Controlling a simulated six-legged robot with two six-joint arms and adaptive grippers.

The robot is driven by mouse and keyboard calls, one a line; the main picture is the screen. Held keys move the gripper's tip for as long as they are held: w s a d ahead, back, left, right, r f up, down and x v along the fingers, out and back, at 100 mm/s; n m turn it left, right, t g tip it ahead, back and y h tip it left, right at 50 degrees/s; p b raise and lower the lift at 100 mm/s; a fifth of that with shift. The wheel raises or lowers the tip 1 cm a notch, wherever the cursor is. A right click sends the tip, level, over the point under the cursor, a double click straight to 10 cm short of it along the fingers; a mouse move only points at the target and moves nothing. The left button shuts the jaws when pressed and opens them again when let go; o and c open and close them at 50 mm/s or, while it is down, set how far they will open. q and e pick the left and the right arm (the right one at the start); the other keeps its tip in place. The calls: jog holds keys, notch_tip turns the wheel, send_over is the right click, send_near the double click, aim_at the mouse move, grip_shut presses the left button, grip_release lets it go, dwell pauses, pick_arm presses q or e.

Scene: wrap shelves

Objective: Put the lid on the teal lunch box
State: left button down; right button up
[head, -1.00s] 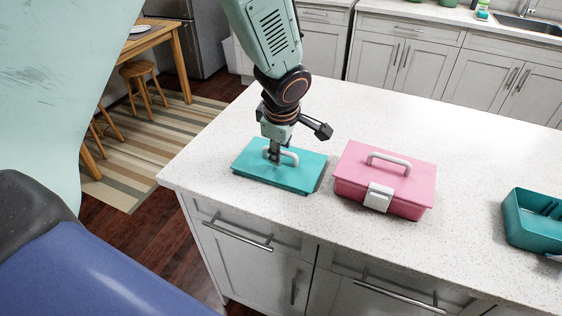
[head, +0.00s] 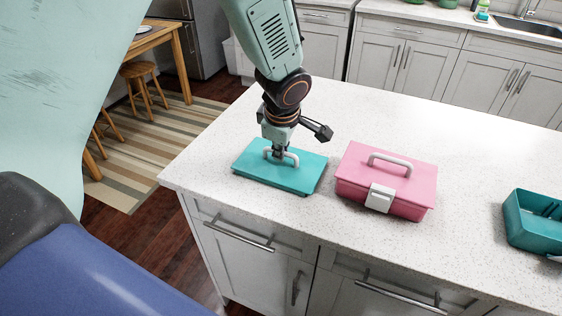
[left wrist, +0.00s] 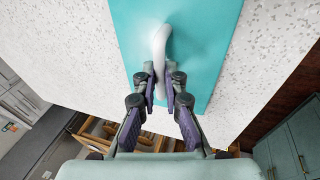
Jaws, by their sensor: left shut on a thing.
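The teal lid (head: 290,175) lies flat on the white speckled counter at the left, with a pale handle (head: 292,155) on top. My left gripper (head: 279,158) comes down from above and is shut on that handle. In the left wrist view the gripper (left wrist: 163,84) has its fingers on both sides of the handle's near end, over the teal lid (left wrist: 205,30). The teal lunch box (head: 533,222) stands open, without a lid, at the right edge of the head view, partly cut off. My right gripper is not in view.
A closed pink lunch box (head: 386,180) with a white latch stands between the teal lid and the teal box. The counter (head: 440,130) is clear behind them. Its left edge and front edge are near the lid.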

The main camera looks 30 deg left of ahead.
pick_arm(q)
jog(key=shift+w+r, duration=0.1)
jog(key=shift+r, duration=0.4)
notch_tip(320, 180, up, 3)
jog(key=shift+f, duration=0.15)
jog(key=s, duration=0.4)
jog(key=s+b, duration=0.1)
jog(key=s, duration=0.8)
jog(key=shift+d+b, duration=0.3)
jog(key=shift+d, duration=0.05)
jog(key=s+p, duration=0.2)
jog(key=p, duration=0.2)
jog(key=s+p, duration=0.3)
jog(key=p, duration=0.1)
jog(key=shift+s+d+f, duration=0.1)
jog(key=shift+d+f, duration=0.05)
